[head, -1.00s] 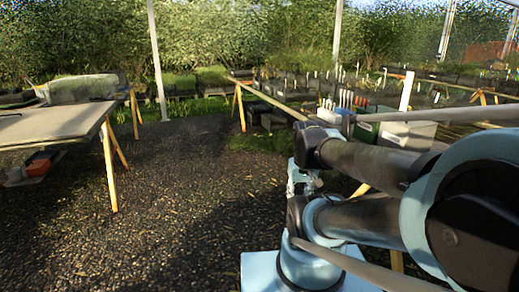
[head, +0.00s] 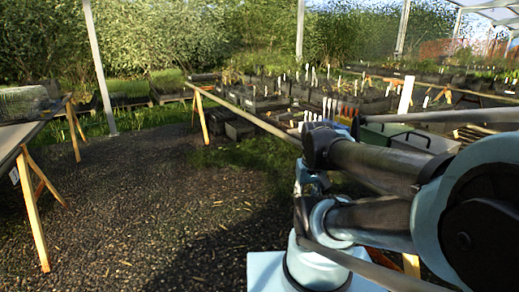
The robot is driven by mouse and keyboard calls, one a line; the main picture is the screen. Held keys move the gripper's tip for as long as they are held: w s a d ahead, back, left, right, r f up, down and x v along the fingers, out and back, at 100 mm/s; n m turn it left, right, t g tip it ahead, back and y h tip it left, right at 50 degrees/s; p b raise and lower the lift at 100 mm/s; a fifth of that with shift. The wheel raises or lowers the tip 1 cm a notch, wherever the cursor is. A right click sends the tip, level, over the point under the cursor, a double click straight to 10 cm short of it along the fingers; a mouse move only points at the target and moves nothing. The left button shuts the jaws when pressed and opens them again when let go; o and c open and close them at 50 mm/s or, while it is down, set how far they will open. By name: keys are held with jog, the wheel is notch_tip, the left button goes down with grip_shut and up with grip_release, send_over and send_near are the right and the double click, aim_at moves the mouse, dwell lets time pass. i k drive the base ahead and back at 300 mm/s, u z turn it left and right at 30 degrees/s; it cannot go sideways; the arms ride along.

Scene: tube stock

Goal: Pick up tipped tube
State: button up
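No tipped tube can be made out in the head view. Many pots, trays and pale upright labels on the bench (head: 262,124) at the right are too small to tell apart. My arm fills the right side of the picture, folded in front of that bench. Its outer end, near the blue and dark joint by the bench's near edge, is partly hidden by my own links. I cannot make out gripper fingers.
A table (head: 12,140) on wooden trestle legs (head: 34,208) stands at the left. A green box (head: 378,134) and a grey bin (head: 425,142) sit behind my arm. Dark crates (head: 239,129) lie under the bench. The gravel floor (head: 150,215) between is clear.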

aim_at(289, 116)
jog(key=z, duration=0.05)
jog(key=i, duration=0.4)
jog(key=z, duration=0.05)
jog(key=k, duration=0.6)
jog(key=u, duration=0.5)
jog(key=i, duration=1)
jog(key=u, duration=0.45)
jog(key=i, duration=1.1)
jog(key=z, duration=0.4)
jog(key=i, duration=0.7)
jog(key=z, duration=0.3)
